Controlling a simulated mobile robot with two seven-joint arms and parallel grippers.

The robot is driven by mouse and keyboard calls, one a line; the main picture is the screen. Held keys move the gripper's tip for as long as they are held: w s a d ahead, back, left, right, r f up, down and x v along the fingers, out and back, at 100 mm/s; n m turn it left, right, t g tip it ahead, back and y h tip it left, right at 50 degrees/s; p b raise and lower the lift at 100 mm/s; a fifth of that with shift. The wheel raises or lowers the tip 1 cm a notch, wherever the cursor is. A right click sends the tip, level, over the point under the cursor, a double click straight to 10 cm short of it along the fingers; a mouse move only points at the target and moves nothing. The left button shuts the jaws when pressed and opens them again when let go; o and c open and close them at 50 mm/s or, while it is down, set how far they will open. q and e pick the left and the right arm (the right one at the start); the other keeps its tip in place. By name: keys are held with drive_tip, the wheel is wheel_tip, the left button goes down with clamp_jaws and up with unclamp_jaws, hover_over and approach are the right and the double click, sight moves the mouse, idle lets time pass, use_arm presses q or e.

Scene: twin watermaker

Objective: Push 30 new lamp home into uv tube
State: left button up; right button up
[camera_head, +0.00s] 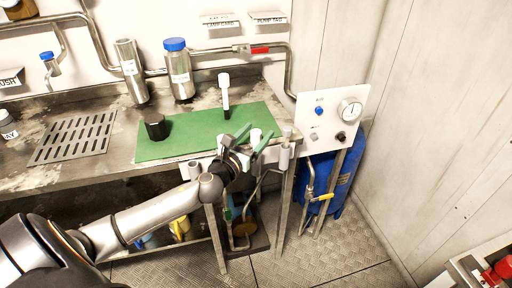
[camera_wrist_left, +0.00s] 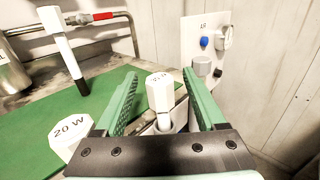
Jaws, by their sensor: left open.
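A white hexagonal lamp cap (camera_wrist_left: 159,86) stands between my left gripper's fingers in the left wrist view; its label is hard to read. It sits above a pale round collar at the counter's front edge, and how deep it sits is hidden. In the head view the white cap (camera_head: 256,135) shows between the green fingers. My left gripper (camera_head: 252,137) is open around it, with a gap visible on each side in the left wrist view (camera_wrist_left: 161,100). Another white cap (camera_wrist_left: 70,131) marked "20 W" is at lower left. My right gripper is not in view.
A white lamp (camera_head: 224,92) with a black lower end stands on the green mat (camera_head: 185,137), near a black cap (camera_head: 155,126). Steel and blue-capped bottles (camera_head: 178,70) stand behind. A gauge panel (camera_head: 330,118) and blue tank (camera_head: 345,180) are right of the counter.

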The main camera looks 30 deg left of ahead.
use_arm(q)
clamp_jaws()
idle(0.6)
